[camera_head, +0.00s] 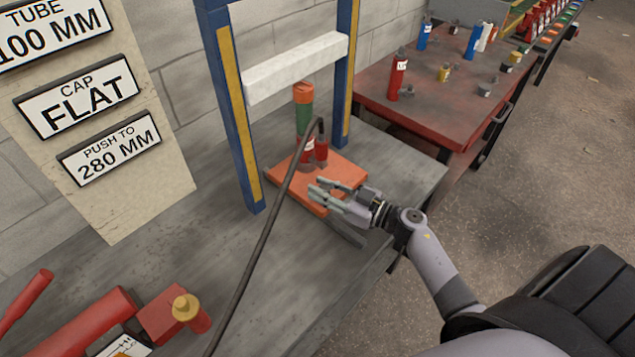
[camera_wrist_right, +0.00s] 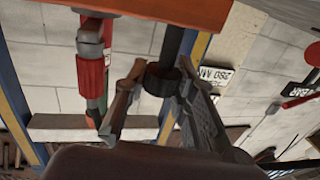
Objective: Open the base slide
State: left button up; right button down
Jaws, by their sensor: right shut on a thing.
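The press frame (camera_head: 237,120) stands on the grey bench, with blue and yellow posts and a white crossbar. An orange base plate (camera_head: 345,172) lies at its foot and also fills the top of the wrist view (camera_wrist_right: 190,10). My right gripper (camera_head: 318,193) is at the plate's front edge. In the wrist view its fingers (camera_wrist_right: 155,100) are closed around a dark round part (camera_wrist_right: 163,75) on a short dark stem. I cannot tell how that part joins the base slide. No separate slide is clearly distinguishable. My left gripper is out of view.
Red tools (camera_head: 85,325) lie at the front left. A red table (camera_head: 435,105) stands behind right.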

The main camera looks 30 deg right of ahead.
jog(key=p+v, duration=0.1)
jog(key=v, duration=0.3)
jog(key=s+a+p+v, duration=0.1)
jog(key=p+v, duration=0.1)
jog(key=v, duration=0.2)
jog(key=a+p+v, duration=0.1)
jog(key=v, duration=0.3)
jog(key=shift+s+a, duration=0.1)
jog(key=shift+s, duration=0.4)
jog(key=shift+p+v, duration=0.45)
jog(key=shift+v, duration=0.5)
jog(key=shift+s+a, duration=0.1)
jog(key=shift+a, duration=0.05)
jog(key=c, duration=1.3)
grip_release()
jog(key=shift+s, duration=0.1)
jog(key=v, duration=1.2)
jog(key=shift+f, duration=0.15)
